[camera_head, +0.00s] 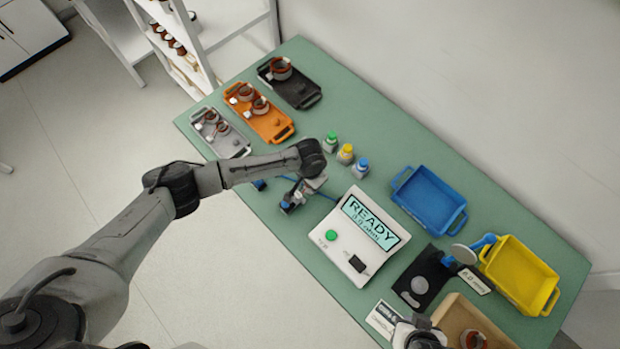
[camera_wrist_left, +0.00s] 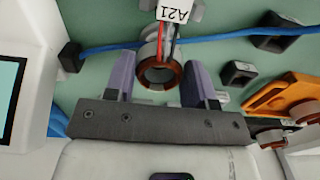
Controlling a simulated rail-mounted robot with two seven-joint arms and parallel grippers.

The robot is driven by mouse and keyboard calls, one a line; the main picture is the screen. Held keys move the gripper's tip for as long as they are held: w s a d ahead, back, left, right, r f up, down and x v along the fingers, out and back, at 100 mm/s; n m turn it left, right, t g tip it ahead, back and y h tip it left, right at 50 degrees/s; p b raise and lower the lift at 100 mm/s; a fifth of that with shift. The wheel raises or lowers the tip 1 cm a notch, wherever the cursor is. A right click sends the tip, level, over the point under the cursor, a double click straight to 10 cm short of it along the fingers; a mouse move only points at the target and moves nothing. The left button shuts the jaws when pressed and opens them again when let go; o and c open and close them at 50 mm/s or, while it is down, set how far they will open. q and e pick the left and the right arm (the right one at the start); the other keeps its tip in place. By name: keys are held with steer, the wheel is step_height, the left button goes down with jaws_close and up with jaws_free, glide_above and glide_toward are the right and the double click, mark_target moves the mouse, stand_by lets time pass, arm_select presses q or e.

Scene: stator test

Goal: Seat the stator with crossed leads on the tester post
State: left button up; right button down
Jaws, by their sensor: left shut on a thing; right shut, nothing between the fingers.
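The tester (camera_head: 360,240) is a white box whose screen reads READY. My left gripper (camera_head: 298,193) is over the table to the left of the tester, partly hidden by its own wrist. In the left wrist view, the purple fingers of my left gripper (camera_wrist_left: 160,82) are shut on a copper-wound stator (camera_wrist_left: 158,74). The tester post is not clearly visible. My right gripper (camera_head: 420,338) is shut and empty at the bottom edge.
Grey (camera_head: 230,145), orange (camera_head: 280,134) and black (camera_head: 308,98) trays hold other stators. Three small bottles (camera_head: 346,154) stand mid-table. Blue (camera_head: 430,200) and yellow (camera_head: 520,275) bins are at the right, near a brown box (camera_head: 455,310). A blue cable (camera_wrist_left: 110,47) crosses behind the held stator.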

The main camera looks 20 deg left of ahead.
arm_select(q)
steer(key=shift+f, duration=0.45)
stand_by(0.5)
steer(key=o, duration=1.1)
steer(key=shift+c, duration=0.2)
step_height(320, 180, up, 14)
steer(key=p, duration=0.1)
steer(key=shift+f, duration=0.1)
